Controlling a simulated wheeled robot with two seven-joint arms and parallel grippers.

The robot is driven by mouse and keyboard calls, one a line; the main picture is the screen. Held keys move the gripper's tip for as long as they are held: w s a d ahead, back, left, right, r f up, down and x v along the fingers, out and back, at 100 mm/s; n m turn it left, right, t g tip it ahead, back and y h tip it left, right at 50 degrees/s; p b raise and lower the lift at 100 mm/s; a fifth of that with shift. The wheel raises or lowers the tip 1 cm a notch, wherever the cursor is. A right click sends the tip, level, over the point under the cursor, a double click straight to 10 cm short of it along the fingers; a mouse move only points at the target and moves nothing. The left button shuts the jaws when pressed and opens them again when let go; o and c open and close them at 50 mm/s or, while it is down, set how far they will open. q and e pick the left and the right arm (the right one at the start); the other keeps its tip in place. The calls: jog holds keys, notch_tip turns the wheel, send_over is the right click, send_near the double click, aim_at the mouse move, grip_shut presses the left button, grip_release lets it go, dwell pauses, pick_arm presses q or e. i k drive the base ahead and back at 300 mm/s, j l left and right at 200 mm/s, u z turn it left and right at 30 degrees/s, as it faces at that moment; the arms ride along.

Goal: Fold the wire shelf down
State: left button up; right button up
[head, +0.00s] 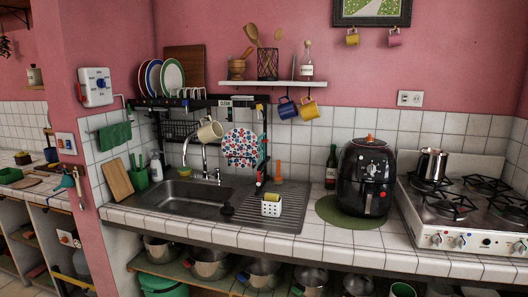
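A black wire rack (205,102) stands over the sink in the head view, with plates upright along its top left. A black wire mesh shelf (180,131) shows below its top bar, against the tiled wall. Its exact angle is hard to tell at this size. A cream mug (209,131) and a flower-patterned round item (241,147) hang at the rack's front and hide part of it. Neither of my grippers is in view.
The sink (188,197) with its faucet lies below the rack. A white sponge holder (271,205), a black air fryer (366,177) and a gas stove (470,205) stand to the right. Several pots (208,264) sit on the open shelf below the counter.

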aim_at(264, 140)
jog(key=i+j, duration=0.8)
jog(key=i, duration=0.2)
